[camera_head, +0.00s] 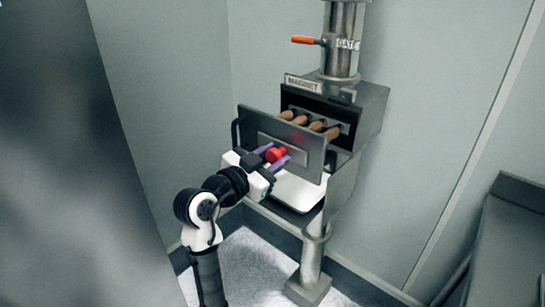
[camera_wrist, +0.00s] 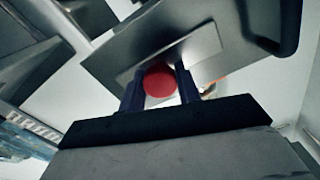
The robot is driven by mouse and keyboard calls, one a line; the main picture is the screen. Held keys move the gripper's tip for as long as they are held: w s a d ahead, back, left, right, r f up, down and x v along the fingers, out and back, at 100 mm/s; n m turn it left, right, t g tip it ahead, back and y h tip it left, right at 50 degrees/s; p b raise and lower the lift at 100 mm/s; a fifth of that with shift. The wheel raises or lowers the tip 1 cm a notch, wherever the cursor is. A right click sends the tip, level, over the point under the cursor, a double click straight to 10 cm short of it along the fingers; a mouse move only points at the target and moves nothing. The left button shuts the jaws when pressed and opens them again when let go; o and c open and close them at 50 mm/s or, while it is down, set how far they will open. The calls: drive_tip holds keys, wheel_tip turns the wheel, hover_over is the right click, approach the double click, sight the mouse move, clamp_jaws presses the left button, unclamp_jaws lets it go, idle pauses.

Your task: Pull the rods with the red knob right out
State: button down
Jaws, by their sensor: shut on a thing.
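The red knob (camera_head: 275,155) sits on a plate at the middle of the grey front panel (camera_head: 258,124). My gripper (camera_head: 277,158) is shut on the red knob, with a purple finger on either side of it. In the wrist view the knob (camera_wrist: 159,80) lies between my two fingers (camera_wrist: 160,90). Several brown-coated rods (camera_head: 316,126) show between the panel and the open dark housing labelled MAGNET (camera_head: 372,103). The panel stands apart from the housing, and the rods' far ends are hidden inside it.
A white tray (camera_head: 300,190) lies below the panel. A pipe with an orange GATE handle (camera_head: 306,40) rises above the housing, and a post (camera_head: 312,262) stands below. A grey bench (camera_head: 510,235) is at the right. A dark panel fills the left side.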

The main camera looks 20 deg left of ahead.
drive_tip(key=b+v, duration=0.3)
drive_tip(key=v, duration=0.6)
drive_tip(key=shift+s, duration=0.1)
drive_tip(key=c, duration=1)
unclamp_jaws()
drive_tip(key=b+v, duration=0.3)
drive_tip(key=v, duration=1)
drive_tip(key=shift+s+a, duration=0.2)
drive_tip(key=shift+s, duration=0.15)
drive_tip(key=shift+r, duration=0.2)
